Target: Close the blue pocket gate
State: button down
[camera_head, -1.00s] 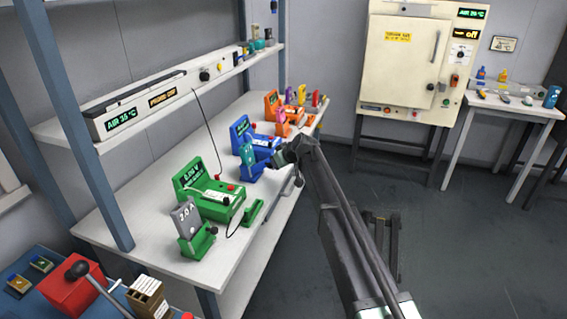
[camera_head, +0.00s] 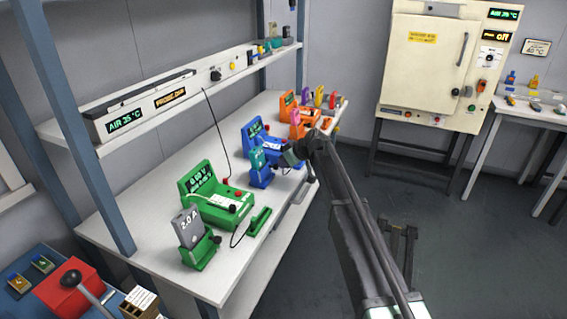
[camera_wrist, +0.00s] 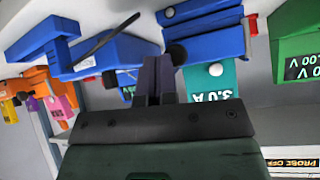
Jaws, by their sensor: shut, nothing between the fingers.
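The blue pocket (camera_head: 261,178) stands on the white bench and holds a teal pouch cell (camera_head: 258,158). In the wrist view the picture is turned over; the blue pocket (camera_wrist: 212,42) is above centre, with the teal cell (camera_wrist: 212,82) marked 3.0 A. A dark round knob (camera_wrist: 176,53) sits at the pocket's left side. My gripper (camera_wrist: 157,62) is shut and empty, its fingertips close beside that knob; I cannot tell if they touch. In the head view my gripper (camera_head: 291,157) is just right of the pocket. The gate's position is unclear, partly hidden by my gripper.
The blue meter (camera_wrist: 115,50) and a blue handle (camera_wrist: 45,40) lie left of the fingers in the wrist view. A green meter (camera_head: 215,203) and green pocket (camera_head: 199,252) stand nearer; orange units (camera_head: 303,125) stand farther along. Open floor lies right of the bench (camera_head: 150,235).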

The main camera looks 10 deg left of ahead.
jog(key=shift+s, duration=0.1)
dwell(0.3)
jog(key=shift+s+a, duration=0.35)
jog(key=shift+s, duration=0.3)
jog(key=d, duration=0.4)
jog(key=shift+s+r, duration=0.1)
jog(key=shift+r, duration=0.1)
jog(key=w+d+r+p, duration=0.2)
jog(key=d+r+p, duration=0.5)
jog(key=p, duration=0.1)
jog(key=s+d+m+g+h, duration=0.1)
jog(key=s+d+m+h, duration=0.2)
jog(key=s+d, duration=0.6)
jog(key=s+d+f+m+g+h+p, duration=0.1)
jog(key=s+d+m, duration=0.4)
jog(key=s+d, duration=0.5)
jog(key=s+d+f+m+g+h+p, duration=0.1)
jog(key=s+d+m+h, duration=0.3)
jog(key=s+d, duration=0.5)
jog(key=s+m, duration=0.1)
jog(key=s, duration=1)
jog(key=shift+s+d+f+h, duration=0.15)
jog(key=shift+s+d+h, duration=0.1)
jog(key=shift+h, duration=0.05)
